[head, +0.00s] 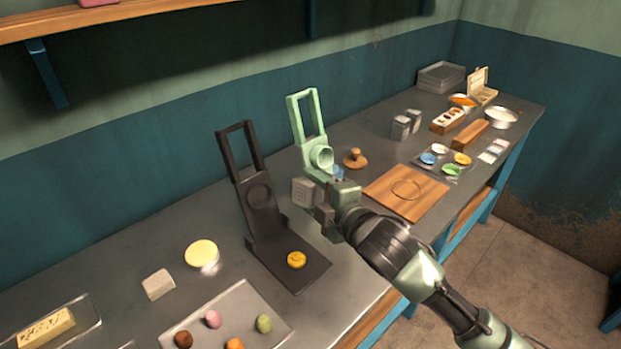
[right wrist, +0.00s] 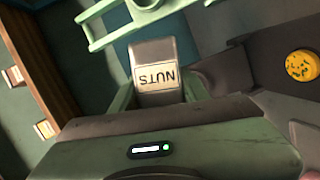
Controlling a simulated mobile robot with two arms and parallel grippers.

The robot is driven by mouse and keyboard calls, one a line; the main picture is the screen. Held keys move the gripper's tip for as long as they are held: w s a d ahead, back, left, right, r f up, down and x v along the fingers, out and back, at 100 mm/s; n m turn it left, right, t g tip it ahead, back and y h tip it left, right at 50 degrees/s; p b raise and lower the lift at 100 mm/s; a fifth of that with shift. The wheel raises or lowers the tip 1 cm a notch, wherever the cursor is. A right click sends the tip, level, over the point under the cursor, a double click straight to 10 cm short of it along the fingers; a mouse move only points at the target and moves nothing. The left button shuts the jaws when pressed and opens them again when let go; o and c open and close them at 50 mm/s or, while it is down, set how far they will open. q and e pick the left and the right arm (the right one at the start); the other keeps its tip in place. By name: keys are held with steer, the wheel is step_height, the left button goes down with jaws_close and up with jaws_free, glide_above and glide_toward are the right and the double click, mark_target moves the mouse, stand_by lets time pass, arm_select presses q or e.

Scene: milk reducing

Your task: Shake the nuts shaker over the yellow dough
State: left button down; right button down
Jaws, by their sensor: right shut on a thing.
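The yellow dough (head: 297,259) is a small round piece lying on the base of the black press (head: 290,277). It also shows at the right of the right wrist view (right wrist: 302,66), with dark specks on it. My left gripper is in neither view.
The upright arm of the black press (head: 255,180) stands left of the shaker, and a green press (head: 305,120) stands behind it. A tray with coloured dough balls (head: 250,303) lies front left. A wooden board (head: 390,190) lies to the right.

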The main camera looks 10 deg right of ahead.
steer(key=r+p, duration=0.1)
steer(key=m+g+p, duration=0.1)
steer(key=r+m+g+y+p, duration=0.1)
steer(key=shift+w+d+r, duration=0.25)
steer(key=shift+d+r, duration=0.05)
steer(key=shift+d, duration=0.05)
steer(key=shift+d+r+m+g+p, duration=0.15)
steer(key=shift+m+g+p, duration=0.15)
steer(key=shift+p, duration=0.3)
steer(key=m+g+y, duration=0.1)
steer(key=r+m+g+y+p, duration=0.1)
steer(key=r+g+p, duration=0.1)
steer(key=shift+w+d+r+m+y, duration=0.1)
steer(key=shift+w+d+m+y, duration=0.25)
steer(key=shift+w+m+y, duration=0.05)
steer(key=shift+w+d+r+m+g+y+p, duration=0.15)
steer(key=shift+r+m+g+y+p, duration=0.55)
steer(key=shift+p, duration=0.4)
steer(key=shift+d+m+g+y+p, duration=0.15)
steer(key=shift+m+g+y+p, duration=0.25)
steer(key=shift+g+y, duration=0.15)
